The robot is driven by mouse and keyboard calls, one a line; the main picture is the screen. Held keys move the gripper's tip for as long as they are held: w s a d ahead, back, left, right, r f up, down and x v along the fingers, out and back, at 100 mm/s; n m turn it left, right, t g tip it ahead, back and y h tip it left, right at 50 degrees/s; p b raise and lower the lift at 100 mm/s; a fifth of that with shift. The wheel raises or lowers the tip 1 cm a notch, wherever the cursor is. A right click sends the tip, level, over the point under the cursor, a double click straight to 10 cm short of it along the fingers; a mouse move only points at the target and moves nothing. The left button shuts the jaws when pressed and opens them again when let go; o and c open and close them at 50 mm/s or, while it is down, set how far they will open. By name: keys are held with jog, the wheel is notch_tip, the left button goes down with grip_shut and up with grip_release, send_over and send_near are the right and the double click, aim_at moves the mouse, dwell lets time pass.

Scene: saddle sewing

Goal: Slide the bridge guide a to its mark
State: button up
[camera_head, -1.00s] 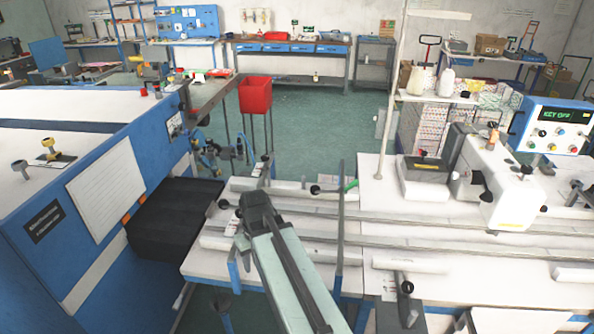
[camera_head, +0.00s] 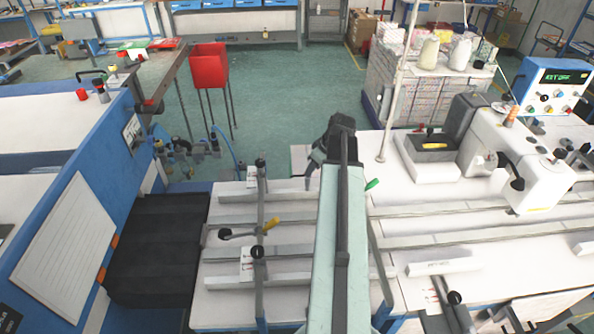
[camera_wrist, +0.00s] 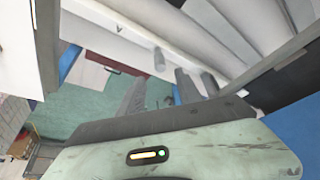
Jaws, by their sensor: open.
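Two cross bars lie over the long rails of the white table. The left bridge guide (camera_head: 260,210) has black knobs and a yellow handle (camera_head: 271,226). The right bridge guide (camera_head: 380,262) has a green handle (camera_head: 372,184) and is partly hidden behind my arm. I cannot tell which one is a. My gripper (camera_head: 311,176) is between the two guides, near the table's far edge. In the wrist view my gripper (camera_wrist: 160,92) is open, with nothing between its fingers.
A white sewing machine (camera_head: 530,165) and a dark tray (camera_head: 432,146) stand at the right. A blue machine (camera_head: 90,185) with black bellows (camera_head: 155,245) is at the left.

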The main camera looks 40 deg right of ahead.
jog(key=b+x, duration=0.7)
jog(key=x, duration=0.1)
jog(key=shift+s, duration=0.1)
jog(key=shift+r, duration=0.15)
jog(key=shift+c, duration=0.3)
grip_shut()
